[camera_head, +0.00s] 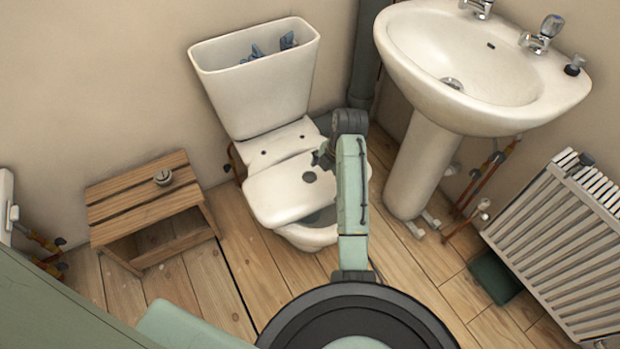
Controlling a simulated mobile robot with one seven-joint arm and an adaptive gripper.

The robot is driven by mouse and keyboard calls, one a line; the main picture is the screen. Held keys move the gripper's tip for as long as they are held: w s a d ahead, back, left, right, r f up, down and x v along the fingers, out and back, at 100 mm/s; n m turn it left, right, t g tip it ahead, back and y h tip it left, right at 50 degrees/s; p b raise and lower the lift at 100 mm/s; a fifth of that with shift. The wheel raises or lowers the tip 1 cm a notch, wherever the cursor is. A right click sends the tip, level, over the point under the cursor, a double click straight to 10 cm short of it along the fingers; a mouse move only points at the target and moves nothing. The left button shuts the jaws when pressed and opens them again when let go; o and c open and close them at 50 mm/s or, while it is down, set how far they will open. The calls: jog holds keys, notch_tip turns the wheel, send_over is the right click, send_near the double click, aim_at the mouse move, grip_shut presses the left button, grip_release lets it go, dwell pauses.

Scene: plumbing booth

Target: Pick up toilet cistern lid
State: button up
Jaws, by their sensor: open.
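The toilet cistern (255,95) stands against the wall with its top open, and blue fittings (270,48) show inside. A white slab with a round dark hole, which looks like the cistern lid (275,190), lies across the toilet bowl (308,236). Its right part is hidden behind my arm. My gripper (320,160) is small and dark in this view, just above or beside the slab's upper right part, near the hole. It is open and holds nothing that I can see. Whether it touches the slab I cannot tell.
A wooden stool (140,212) with a small round metal piece (163,177) stands left of the toilet. A pedestal basin (425,165) and a grey pipe (364,60) are close on the right. A radiator (560,250) is at far right. Floorboards are clear between stool and toilet.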

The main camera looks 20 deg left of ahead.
aim_at(322, 190)
jog(key=f, duration=0.3)
jog(key=a+f, duration=0.1)
jog(key=f, duration=0.2)
jog(key=f+p, duration=0.1)
jog(key=f, duration=0.2)
jog(key=shift+w+a+f, duration=0.15)
jog(key=shift+w+a, duration=0.05)
jog(key=shift+a, duration=0.15)
jog(key=c, duration=2)
jog(key=shift+w+a+r, duration=0.1)
jog(key=shift+w+r, duration=0.05)
jog(key=shift+r, duration=0.05)
jog(key=shift+c, duration=0.4)
jog(key=shift+r, duration=1.2)
jog(key=shift+c, duration=0.4)
jog(key=s+d, duration=0.3)
jog(key=s+d+r, duration=0.1)
jog(key=s+d, duration=0.2)
jog(key=s, duration=0.1)
jog(key=s+d+r, duration=0.1)
jog(key=s+d, duration=0.2)
jog(key=shift+s+d+r, duration=0.25)
jog(key=shift+s+d, duration=0.1)
jog(key=shift+s, duration=0.05)
jog(key=shift+s+d, duration=0.6)
